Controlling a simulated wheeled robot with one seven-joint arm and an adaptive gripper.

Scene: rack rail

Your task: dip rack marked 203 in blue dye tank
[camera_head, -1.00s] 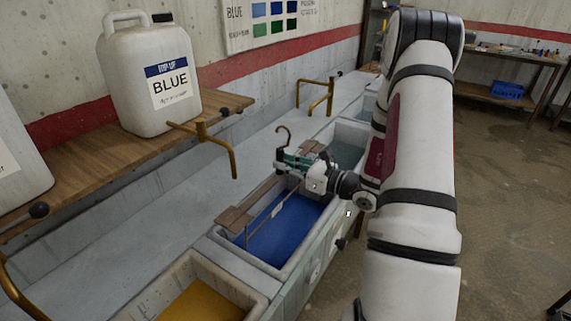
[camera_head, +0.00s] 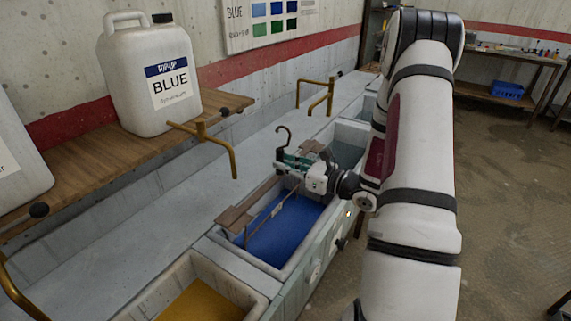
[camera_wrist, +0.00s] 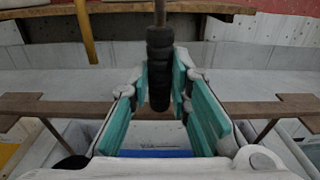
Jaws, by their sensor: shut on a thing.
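My gripper (camera_head: 290,160) is over the far part of the blue dye tank (camera_head: 240,262). Its teal fingers (camera_wrist: 168,95) are shut on a black ribbed grip (camera_wrist: 159,68). A bronze hook (camera_head: 283,133) rises above the gripper. The rack (camera_head: 235,219) has brown wooden end pieces and thin rods; it spans the blue tank lengthwise, with the rods at or above the blue dye (camera_head: 285,238). I cannot tell whether its ends rest on the rim. A small pale tag (camera_head: 277,210) hangs on the rack; its number is unreadable.
A yellow dye tank (camera_head: 205,300) stands nearer, and a grey-green tank (camera_head: 345,152) farther along. Brass taps (camera_head: 232,155) stick out over the ledge. A white jug marked BLUE (camera_head: 150,80) stands on a wooden shelf (camera_head: 95,160). The floor at right is open.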

